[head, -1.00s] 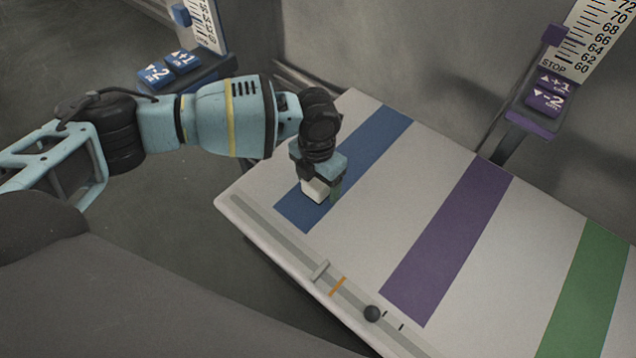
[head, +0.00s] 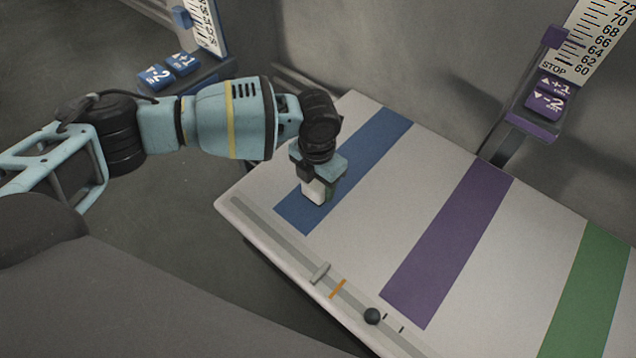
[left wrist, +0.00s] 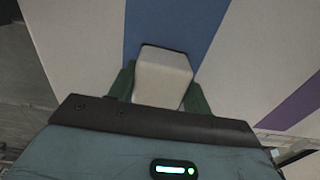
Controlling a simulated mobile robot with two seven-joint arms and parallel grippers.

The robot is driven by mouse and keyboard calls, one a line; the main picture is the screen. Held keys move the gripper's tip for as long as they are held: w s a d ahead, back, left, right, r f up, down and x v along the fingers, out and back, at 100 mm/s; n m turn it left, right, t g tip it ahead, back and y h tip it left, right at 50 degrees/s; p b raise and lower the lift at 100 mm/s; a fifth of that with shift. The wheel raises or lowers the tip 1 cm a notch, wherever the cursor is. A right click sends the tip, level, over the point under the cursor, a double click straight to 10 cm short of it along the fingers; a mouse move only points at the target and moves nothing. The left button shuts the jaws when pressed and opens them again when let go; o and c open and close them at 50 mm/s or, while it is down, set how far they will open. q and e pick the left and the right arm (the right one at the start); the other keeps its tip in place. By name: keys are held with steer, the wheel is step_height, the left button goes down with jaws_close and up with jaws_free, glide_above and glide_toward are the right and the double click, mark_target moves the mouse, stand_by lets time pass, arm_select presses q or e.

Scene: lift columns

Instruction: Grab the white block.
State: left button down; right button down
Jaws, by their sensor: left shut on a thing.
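The white block (head: 314,192) is at the blue stripe (head: 376,137) on the white board, under my left gripper (head: 318,192). In the left wrist view the white block (left wrist: 163,75) sits between the two green fingers of my left gripper (left wrist: 161,85), which are shut on it. The gripper points down. I cannot tell whether the block's underside touches the board. My right gripper is not in view.
The white board (head: 410,190) also bears a purple stripe (head: 450,240) and a green stripe (head: 585,290). Blue buttons (head: 170,69) and purple buttons (head: 547,95) stand behind.

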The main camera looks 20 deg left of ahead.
arm_select(q)
steer(key=shift+r, duration=0.3)
steer(key=shift+w+r, duration=0.1)
steer(key=shift+r, duration=1.35)
steer(key=shift+s+d+r+p, duration=0.2)
steer(key=shift+s+p, duration=0.1)
steer(key=s+d, duration=0.2)
steer(key=s, duration=0.2)
steer(key=s+d+r+p, duration=0.1)
steer(key=s+d, duration=0.2)
steer(key=s, duration=0.1)
steer(key=s+d, duration=0.3)
steer(key=s, duration=0.2)
steer(key=shift+s+r, duration=0.1)
steer(key=shift+r, duration=0.05)
steer(key=shift+p, duration=0.3)
